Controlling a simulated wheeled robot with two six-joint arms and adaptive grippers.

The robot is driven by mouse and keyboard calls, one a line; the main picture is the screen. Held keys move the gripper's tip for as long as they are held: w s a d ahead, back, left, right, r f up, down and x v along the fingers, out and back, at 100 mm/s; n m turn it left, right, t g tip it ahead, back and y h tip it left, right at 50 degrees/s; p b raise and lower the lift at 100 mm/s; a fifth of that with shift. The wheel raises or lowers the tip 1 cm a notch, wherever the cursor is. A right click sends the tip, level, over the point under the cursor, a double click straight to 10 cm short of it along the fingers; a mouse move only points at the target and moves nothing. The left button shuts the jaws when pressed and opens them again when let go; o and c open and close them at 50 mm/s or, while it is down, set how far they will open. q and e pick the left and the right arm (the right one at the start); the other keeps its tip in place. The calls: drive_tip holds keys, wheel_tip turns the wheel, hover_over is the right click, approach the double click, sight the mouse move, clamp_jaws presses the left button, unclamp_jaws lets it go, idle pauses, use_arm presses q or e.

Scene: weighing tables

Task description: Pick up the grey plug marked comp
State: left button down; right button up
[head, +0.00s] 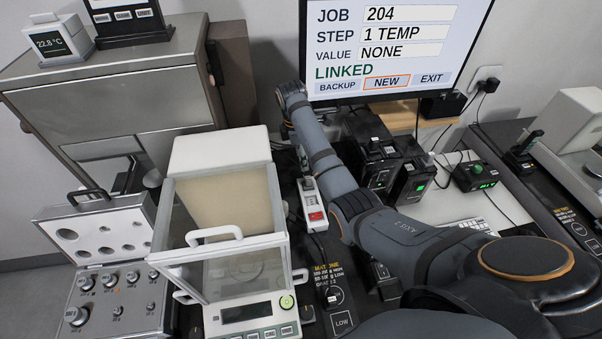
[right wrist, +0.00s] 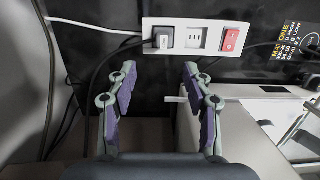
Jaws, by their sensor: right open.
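A small plug (right wrist: 163,38) with a grey face sits in the left socket of a white power strip (right wrist: 213,48) in the right wrist view; I cannot read any marking on it. A dark cord runs from it to the left. In the head view the strip (head: 311,212) lies just right of the balance, with the plug (head: 308,184) at its far end. My right gripper (right wrist: 160,70) is open and empty, its fingertips short of the plug and on either side of it. In the head view its fingers are hard to make out. My left gripper is out of view.
A balance (head: 220,150) with a glass chamber stands close left of the strip, with a weight case (head: 92,240) beyond it. A screen (head: 390,50) stands behind. Loose cords lie around the strip.

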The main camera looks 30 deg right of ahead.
sight(308, 177)
drive_tip(key=f, duration=0.4)
drive_tip(key=shift+s+d+f+p, duration=0.3)
drive_tip(key=shift+s+p, duration=0.1)
drive_tip(key=shift+d+f+p, duration=0.15)
drive_tip(key=shift+f+p, duration=0.15)
drive_tip(key=shift+f, duration=0.35)
drive_tip(key=f, duration=0.2)
drive_tip(key=d+f, duration=0.1)
drive_tip(key=shift+s+f+p, duration=0.25)
drive_tip(key=shift+f+p, duration=0.1)
drive_tip(key=shift+f, duration=0.05)
drive_tip(key=shift+w+f, duration=0.1)
drive_tip(key=shift+f, duration=0.2)
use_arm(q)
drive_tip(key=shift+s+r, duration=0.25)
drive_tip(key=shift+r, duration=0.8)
use_arm(e)
clamp_jaws()
